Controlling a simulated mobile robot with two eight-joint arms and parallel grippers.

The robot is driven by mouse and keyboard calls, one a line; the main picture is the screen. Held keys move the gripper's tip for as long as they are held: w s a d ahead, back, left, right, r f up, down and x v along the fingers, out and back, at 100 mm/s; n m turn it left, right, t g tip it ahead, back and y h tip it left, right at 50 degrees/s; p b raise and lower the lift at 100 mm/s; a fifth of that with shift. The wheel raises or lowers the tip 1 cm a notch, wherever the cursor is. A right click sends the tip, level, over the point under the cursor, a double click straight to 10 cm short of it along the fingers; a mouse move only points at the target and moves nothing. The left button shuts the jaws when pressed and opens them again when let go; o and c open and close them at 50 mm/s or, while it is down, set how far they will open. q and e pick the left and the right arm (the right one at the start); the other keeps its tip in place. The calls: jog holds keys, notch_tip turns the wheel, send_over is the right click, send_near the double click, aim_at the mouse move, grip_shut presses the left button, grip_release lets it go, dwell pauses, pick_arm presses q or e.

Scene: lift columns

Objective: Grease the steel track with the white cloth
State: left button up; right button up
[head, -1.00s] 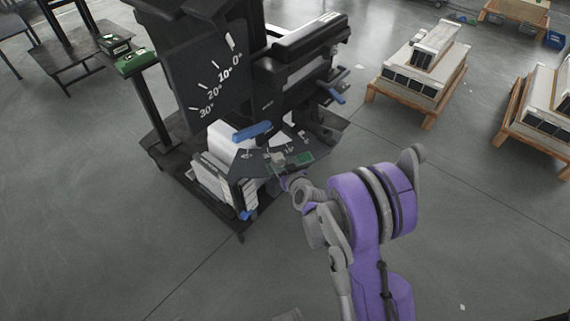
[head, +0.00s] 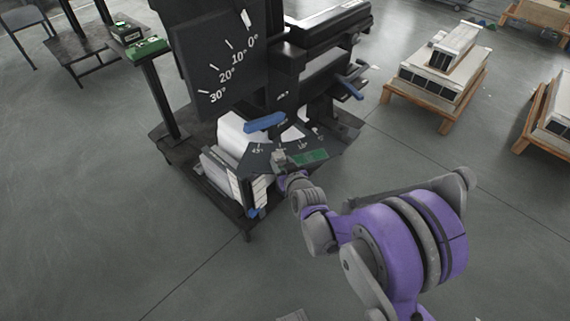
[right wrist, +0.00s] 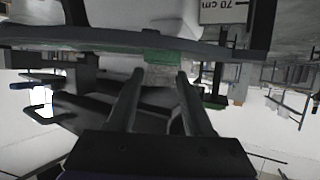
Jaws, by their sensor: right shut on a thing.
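My right gripper (head: 281,170) is at the front edge of a dark, fan-shaped plate (head: 258,162) with white angle marks, low on the black machine. In the right wrist view its two fingers (right wrist: 160,75) stand apart, with their tips near a long grey edge that crosses the picture. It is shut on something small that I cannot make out. A green piece (head: 308,157) lies just right of the gripper. I cannot clearly pick out a white cloth or a steel track. My left gripper is not in view.
The black machine (head: 215,75) with a tilt scale stands at centre left. White slabs (head: 228,175) are stacked on its base. Blue handles (head: 264,122) stick out. Pallets with grey-white blocks (head: 440,72) stand at the right.

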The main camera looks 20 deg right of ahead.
aim_at(315, 162)
jog(key=shift+a+f+b, duration=0.1)
jog(key=shift+a+b, duration=0.55)
jog(key=shift+d+r+p, duration=0.2)
jog(key=shift+d+p, duration=0.4)
jog(key=shift+p, duration=0.2)
jog(key=shift+s+d+p, duration=0.1)
jog(key=shift+d+p, duration=0.85)
jog(key=shift+d, duration=0.1)
jog(key=shift+d+p, duration=0.5)
jog(key=shift+p, duration=0.1)
jog(key=shift+s+d+f+p, duration=0.15)
jog(key=shift+s+d+p, duration=0.05)
jog(key=shift+d+p, duration=0.85)
jog(key=shift+d+p, duration=0.3)
jog(key=shift+d, duration=0.05)
jog(key=shift+s+d+p, duration=0.1)
jog(key=shift+d+p, duration=0.7)
jog(key=shift+d, duration=0.35)
jog(key=shift+s+d+p, duration=0.1)
jog(key=shift+d+p, duration=0.4)
jog(key=shift+d, duration=0.35)
jog(key=shift+s+d, duration=0.1)
jog(key=shift+d, duration=0.7)
